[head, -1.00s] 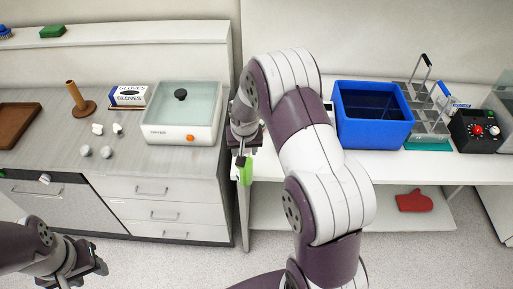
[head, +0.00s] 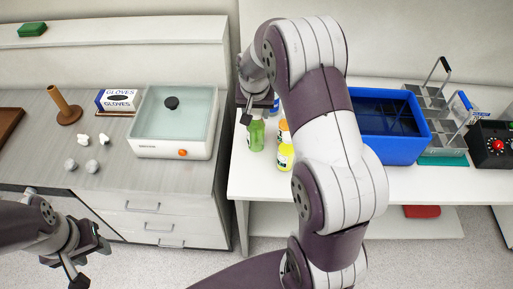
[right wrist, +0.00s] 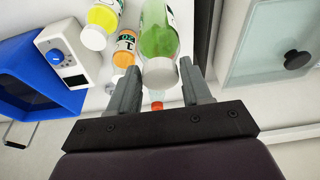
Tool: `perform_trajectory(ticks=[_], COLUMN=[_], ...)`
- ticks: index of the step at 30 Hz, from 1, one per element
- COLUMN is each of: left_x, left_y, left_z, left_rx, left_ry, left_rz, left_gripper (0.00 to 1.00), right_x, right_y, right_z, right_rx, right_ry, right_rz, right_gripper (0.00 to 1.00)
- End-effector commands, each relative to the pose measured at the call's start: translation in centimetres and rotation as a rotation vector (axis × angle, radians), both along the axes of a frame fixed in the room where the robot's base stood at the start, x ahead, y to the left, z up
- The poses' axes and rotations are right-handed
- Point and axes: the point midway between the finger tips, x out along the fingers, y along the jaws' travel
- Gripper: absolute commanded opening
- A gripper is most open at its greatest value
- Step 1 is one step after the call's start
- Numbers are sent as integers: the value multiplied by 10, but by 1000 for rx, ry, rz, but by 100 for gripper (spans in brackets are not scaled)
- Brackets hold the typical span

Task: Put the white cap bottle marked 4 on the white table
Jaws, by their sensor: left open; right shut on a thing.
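A green bottle with a white cap (head: 256,136) is upright at the left end of the white table (head: 246,187). It also shows in the right wrist view (right wrist: 157,35), where its number cannot be read. My right gripper (right wrist: 160,88) is shut on this bottle at its cap end. In the head view, my right gripper (head: 252,108) is above the bottle. I cannot tell whether its base touches the tabletop. My left gripper (head: 88,262) is open and empty, in front of the grey counter's drawers.
A yellow bottle (head: 285,157) and an orange bottle (head: 284,133) stand close on the right. A blue bin (head: 402,151), grey rack (head: 448,138) and black device (head: 489,148) are further right. A glass-topped white box (head: 160,148) is on the left counter (head: 30,150).

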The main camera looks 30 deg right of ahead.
Motion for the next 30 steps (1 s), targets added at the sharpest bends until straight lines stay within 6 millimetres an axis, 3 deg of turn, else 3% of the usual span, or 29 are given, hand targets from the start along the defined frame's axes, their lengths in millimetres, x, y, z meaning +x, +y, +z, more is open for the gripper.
perform_trajectory(ticks=[6, 16, 27, 28, 30], left_x=[0, 0, 0, 0, 0], left_y=[0, 0, 0, 0, 0], left_z=[18, 29, 23, 24, 24], left_rx=[0, 0, 0, 0, 0], left_ry=[0, 0, 0, 0, 0], left_rz=[0, 0, 0, 0, 0], left_gripper=[45, 45, 45, 45, 45], right_x=[-1, -1, 0, -1, -1], right_y=[1, 1, 0, 1, 1], right_z=[-39, -87, -98, -97, -96], right_rx=[2, 1, 1, 1, 1], right_ry=[5, 3, -1, 0, 0], right_rz=[0, 1, 0, 0, 0], right_gripper=[0, 0, 0, 55, 74])
